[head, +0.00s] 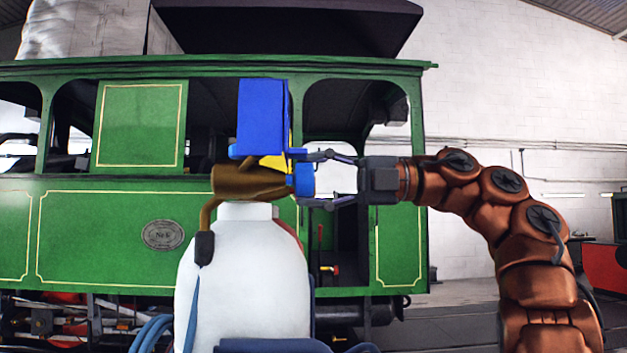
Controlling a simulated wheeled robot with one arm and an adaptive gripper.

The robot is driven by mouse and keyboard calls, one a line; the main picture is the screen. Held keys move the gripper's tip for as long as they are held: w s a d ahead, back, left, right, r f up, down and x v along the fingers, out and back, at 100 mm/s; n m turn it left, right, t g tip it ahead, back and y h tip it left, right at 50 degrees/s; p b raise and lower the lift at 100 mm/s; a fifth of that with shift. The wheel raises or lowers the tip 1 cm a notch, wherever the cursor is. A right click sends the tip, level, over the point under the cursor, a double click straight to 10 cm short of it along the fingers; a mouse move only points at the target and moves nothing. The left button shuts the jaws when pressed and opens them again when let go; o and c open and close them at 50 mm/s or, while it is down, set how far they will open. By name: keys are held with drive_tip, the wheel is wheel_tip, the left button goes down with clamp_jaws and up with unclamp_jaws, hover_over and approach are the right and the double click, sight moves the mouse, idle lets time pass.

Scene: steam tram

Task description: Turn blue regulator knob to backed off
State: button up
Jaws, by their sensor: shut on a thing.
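The blue regulator knob (304,180) sticks out from the right end of a brass regulator body (248,181). The regulator sits on top of a white bottle (228,270). My gripper (306,180) comes in level from the right, with one finger above the knob and one below it. Its fingers are shut on the knob. The knob shows no readable mark, so its turn angle cannot be told.
A blue box (262,115) with a yellow part stands just above the regulator, close to my upper finger. A dark hose (204,248) hangs at the bottle's left. The green steam tram (110,235) stands behind. Free room lies above my arm at right.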

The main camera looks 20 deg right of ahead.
drive_tip(key=shift+a+n, duration=0.1)
drive_tip(key=shift+n, duration=0.2)
drive_tip(key=shift+n, duration=1.7)
drive_tip(key=shift+p, duration=0.3)
drive_tip(key=o, duration=1.2)
drive_tip(key=m, duration=0.4)
drive_tip(key=shift+b, duration=0.3)
